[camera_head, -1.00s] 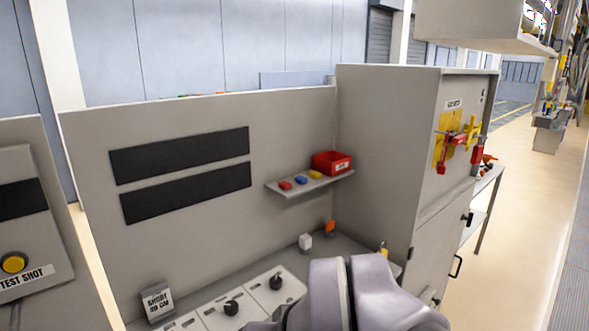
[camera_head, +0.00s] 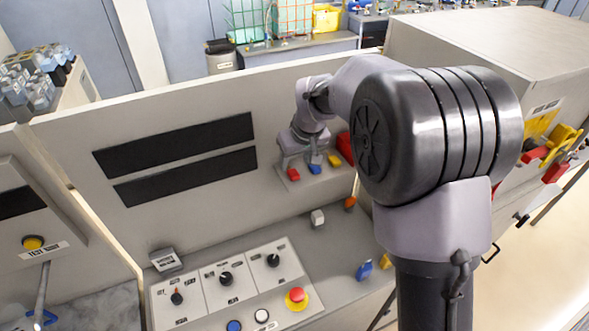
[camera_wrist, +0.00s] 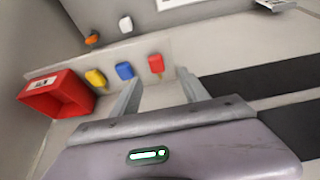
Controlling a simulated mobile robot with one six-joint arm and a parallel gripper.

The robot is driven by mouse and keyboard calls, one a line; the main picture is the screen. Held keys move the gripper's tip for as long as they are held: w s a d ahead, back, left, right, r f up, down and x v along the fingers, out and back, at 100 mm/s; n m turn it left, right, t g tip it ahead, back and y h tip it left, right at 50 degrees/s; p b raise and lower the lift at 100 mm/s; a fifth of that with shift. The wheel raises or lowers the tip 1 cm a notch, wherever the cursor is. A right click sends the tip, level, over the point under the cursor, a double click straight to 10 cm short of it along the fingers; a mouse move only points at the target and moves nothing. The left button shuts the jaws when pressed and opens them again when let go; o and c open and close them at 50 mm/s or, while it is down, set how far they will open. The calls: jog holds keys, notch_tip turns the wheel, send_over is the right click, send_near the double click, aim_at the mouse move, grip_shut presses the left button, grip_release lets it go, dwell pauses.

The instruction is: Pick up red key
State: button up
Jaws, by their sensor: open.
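The red key (camera_head: 293,174) lies on the small wall shelf, at the left end of a row with a blue key (camera_head: 314,170) and a yellow key (camera_head: 334,160). My gripper (camera_head: 300,163) is open at this shelf, close to the red key. In the wrist view, the red key (camera_wrist: 156,63) shows just beyond and between the fingertips of my gripper (camera_wrist: 160,77). Nothing is held. The blue key (camera_wrist: 124,70) is just left of the left finger. Contact with the red key cannot be told.
A red bin (camera_wrist: 55,97) stands on the shelf beyond the yellow key (camera_wrist: 95,77). Below the shelf, a white block (camera_head: 318,217) and an orange item (camera_head: 350,203) stand on the desk. A control panel with knobs (camera_head: 225,279) and a red button (camera_head: 296,296) is at the front.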

aim_at(294, 173)
jog(key=x, duration=0.7)
jog(key=shift+w+d, duration=0.1)
jog(key=shift+d, duration=0.3)
jog(key=shift+r, duration=0.15)
jog(key=shift+c, duration=0.2)
grip_shut()
